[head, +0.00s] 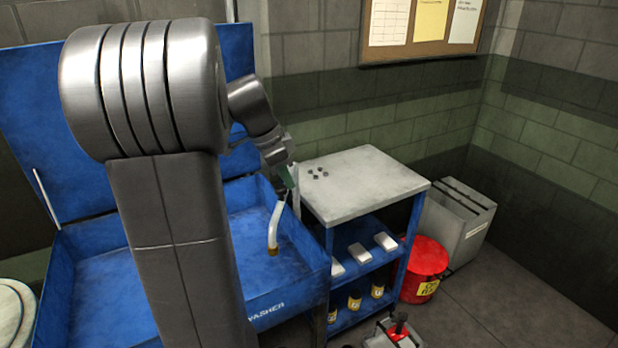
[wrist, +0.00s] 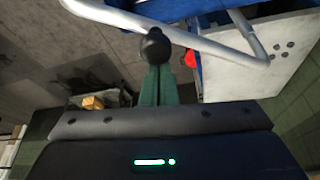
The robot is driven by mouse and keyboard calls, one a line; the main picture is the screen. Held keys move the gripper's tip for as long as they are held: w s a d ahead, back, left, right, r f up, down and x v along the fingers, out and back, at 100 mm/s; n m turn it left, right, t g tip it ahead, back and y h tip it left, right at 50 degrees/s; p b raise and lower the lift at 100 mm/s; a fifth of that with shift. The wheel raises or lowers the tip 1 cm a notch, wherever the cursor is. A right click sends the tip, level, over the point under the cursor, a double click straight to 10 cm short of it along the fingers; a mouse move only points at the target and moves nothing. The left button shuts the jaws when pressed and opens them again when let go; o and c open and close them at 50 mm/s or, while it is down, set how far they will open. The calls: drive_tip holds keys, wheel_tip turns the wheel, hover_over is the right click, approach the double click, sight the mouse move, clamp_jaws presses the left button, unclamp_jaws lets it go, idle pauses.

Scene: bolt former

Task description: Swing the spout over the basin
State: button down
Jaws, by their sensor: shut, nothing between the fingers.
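The spout (head: 274,224) is a pale bent metal tube with a brass-coloured tip, at the right side of the blue washer basin (head: 85,262). In the head view its tip overlaps the basin's inside near the right wall; exact depth is hard to tell. In the wrist view the spout (wrist: 205,43) is a silver tube crossing just beyond my fingers. My gripper (head: 289,178) is by the spout's upper end, its green fingers shut and empty. In the wrist view a black ball knob (wrist: 155,45) is at the tips of my gripper (wrist: 154,72); contact is unclear. My arm hides part of the basin.
A blue cart with a grey top (head: 365,185) stands close on the right, with small dark parts on top and blocks and tins on its shelves. A red bin (head: 424,268) and a grey box (head: 462,225) stand beyond it. The raised blue lid (head: 50,140) is behind.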

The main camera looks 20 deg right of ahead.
drive_tip(key=w+a+m+g+p, duration=0.1)
drive_tip(key=w+a+m+p, duration=0.2)
drive_tip(key=w, duration=0.4)
drive_tip(key=w+a+m+g+y+p, duration=0.1)
drive_tip(key=w+a+m+p, duration=0.3)
drive_tip(key=w+a, duration=0.3)
drive_tip(key=shift+w+m, duration=0.2)
drive_tip(key=shift+m, duration=0.3)
